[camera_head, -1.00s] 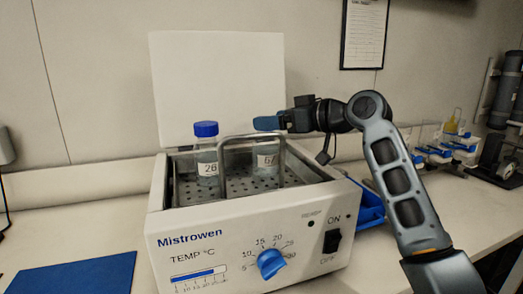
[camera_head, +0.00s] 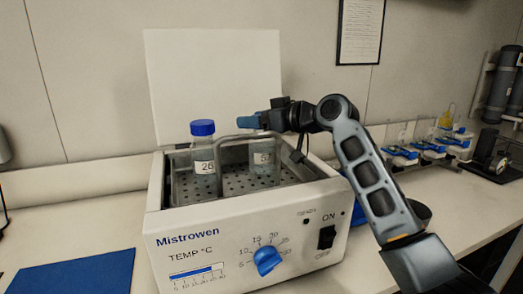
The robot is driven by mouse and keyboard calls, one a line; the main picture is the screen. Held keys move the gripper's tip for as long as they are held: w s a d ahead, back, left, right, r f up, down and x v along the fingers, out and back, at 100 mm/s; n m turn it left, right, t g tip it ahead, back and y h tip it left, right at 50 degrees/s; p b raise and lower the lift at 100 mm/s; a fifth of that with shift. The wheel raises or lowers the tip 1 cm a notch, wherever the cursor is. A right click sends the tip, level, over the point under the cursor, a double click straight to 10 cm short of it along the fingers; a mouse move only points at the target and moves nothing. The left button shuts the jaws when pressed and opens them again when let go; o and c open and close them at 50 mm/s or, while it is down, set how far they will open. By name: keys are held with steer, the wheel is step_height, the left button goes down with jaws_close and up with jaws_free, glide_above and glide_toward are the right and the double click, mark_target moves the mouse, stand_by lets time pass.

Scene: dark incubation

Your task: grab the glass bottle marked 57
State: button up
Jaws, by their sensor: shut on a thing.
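The clear glass bottle marked 57 (camera_head: 263,158) stands upright in the right part of the open water bath (camera_head: 245,219), behind the metal handle bar. My gripper (camera_head: 250,122), with blue fingertips, is shut on it at its top. The fingers hide the bottle's cap and neck. A second glass bottle marked 28 (camera_head: 203,158), with a blue cap, stands to the left in the same bath.
The metal handle bar (camera_head: 222,160) arches close in front of the bottles. The bath's white lid (camera_head: 212,85) stands raised behind. A blue mat (camera_head: 75,272) lies clear at the left. Blue-and-white equipment (camera_head: 430,148) stands at the right.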

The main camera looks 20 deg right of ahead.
jaws_close()
steer(key=shift+r, duration=0.1)
stand_by(0.5)
